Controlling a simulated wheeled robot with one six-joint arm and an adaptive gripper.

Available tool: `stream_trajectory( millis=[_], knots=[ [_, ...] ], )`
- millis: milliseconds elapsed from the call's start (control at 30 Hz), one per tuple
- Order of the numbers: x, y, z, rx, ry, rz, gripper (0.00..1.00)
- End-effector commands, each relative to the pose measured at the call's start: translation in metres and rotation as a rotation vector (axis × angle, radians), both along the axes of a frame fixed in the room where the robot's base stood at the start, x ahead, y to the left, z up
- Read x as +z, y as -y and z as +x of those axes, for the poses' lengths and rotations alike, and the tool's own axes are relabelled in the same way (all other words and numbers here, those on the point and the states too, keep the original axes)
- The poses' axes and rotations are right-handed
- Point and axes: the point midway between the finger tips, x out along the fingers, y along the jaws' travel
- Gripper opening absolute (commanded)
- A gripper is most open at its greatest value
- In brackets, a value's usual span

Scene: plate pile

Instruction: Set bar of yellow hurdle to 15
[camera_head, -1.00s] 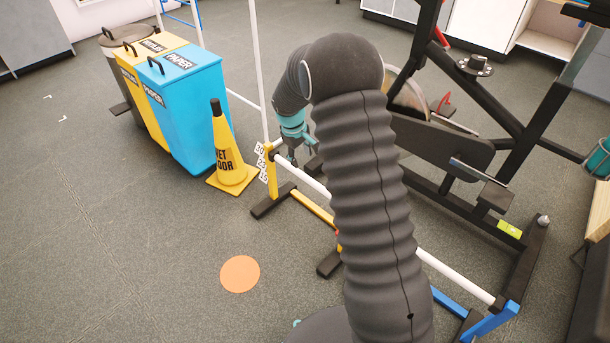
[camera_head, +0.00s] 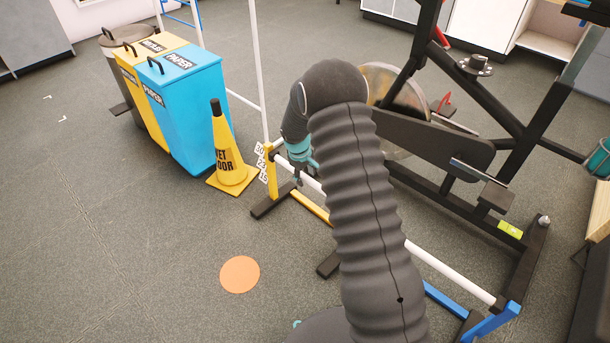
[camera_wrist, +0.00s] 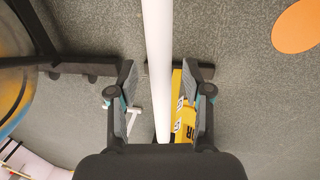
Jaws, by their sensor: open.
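The yellow hurdle (camera_head: 271,176) stands on the floor with number tags (camera_head: 261,160) on its upright. Its white bar (camera_head: 312,184) slopes toward the lower right in the head view, partly hidden behind my arm. In the wrist view the bar (camera_wrist: 158,70) runs between the fingers of my gripper (camera_wrist: 160,110), which are apart on either side of it. My gripper (camera_head: 297,178) is at the bar, close to the yellow upright.
A yellow wet-floor cone (camera_head: 230,165) and blue and yellow bins (camera_head: 190,105) stand left of the hurdle. Black gym equipment (camera_head: 440,150) stands close on the right. A blue hurdle end (camera_head: 495,322) is at lower right. The floor around an orange disc (camera_head: 240,274) is clear.

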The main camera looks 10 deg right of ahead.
Motion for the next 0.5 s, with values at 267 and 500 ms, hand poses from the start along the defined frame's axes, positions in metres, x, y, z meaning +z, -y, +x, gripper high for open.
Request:
stream_trajectory(
  millis=[267, 500],
  knots=[
    [0.0002, -0.0001, -0.0002, 0.0, 0.0, 0.0, 0.0],
    [-0.0024, 0.0, -0.0002, 0.0, -0.001, -0.001, 0.0]
  ],
)
